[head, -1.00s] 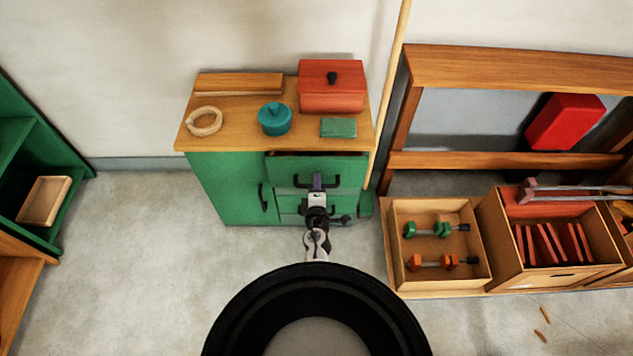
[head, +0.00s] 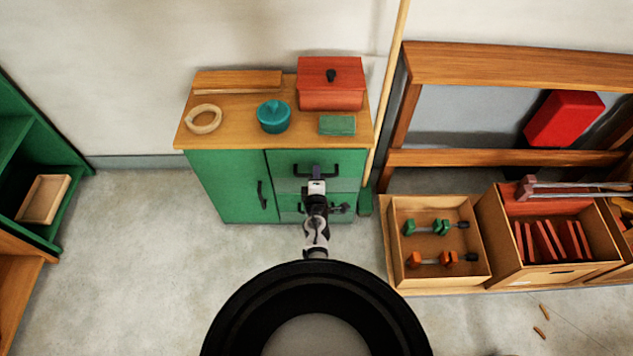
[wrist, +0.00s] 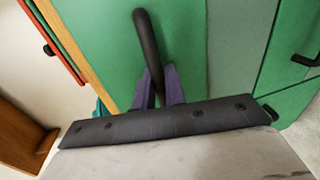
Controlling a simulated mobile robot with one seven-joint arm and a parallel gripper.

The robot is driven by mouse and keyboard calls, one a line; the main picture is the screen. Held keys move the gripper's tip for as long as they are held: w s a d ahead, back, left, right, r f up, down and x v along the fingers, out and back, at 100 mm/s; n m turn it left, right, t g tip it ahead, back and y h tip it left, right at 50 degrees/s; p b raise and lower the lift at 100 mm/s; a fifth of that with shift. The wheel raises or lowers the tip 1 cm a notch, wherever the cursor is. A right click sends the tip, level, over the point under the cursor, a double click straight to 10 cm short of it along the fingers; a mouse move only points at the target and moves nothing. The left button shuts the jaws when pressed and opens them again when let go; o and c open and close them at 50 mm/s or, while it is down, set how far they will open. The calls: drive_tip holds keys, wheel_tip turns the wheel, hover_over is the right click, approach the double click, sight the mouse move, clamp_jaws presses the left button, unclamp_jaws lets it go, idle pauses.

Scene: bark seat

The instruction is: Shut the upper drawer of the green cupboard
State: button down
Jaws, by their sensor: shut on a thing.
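The green cupboard (head: 228,188) stands against the wall, with a door at left and drawers at right. Its upper drawer (head: 352,162) looks flush with the cupboard front, and no gap shows above it in the head view. My gripper (head: 316,172) is at this drawer's black handle (head: 334,175). In the wrist view the purple fingers (wrist: 160,85) are shut on the black handle bar (wrist: 147,38), close to the green drawer front (wrist: 188,40). My wrist and arm hide part of the lower drawers.
On the cupboard top (head: 240,110) are a red box (head: 330,88), a teal pot (head: 273,117), a wooden ring (head: 203,119), a green block (head: 337,125) and a plank. A pole (head: 385,100) and wooden crates (head: 392,262) stand at right.

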drive_tip(key=shift+w+r, duration=0.1)
drive_tip(key=shift+w, duration=0.6)
drive_tip(key=c, duration=1.5)
unclamp_jaws()
drive_tip(key=shift+w, duration=0.1)
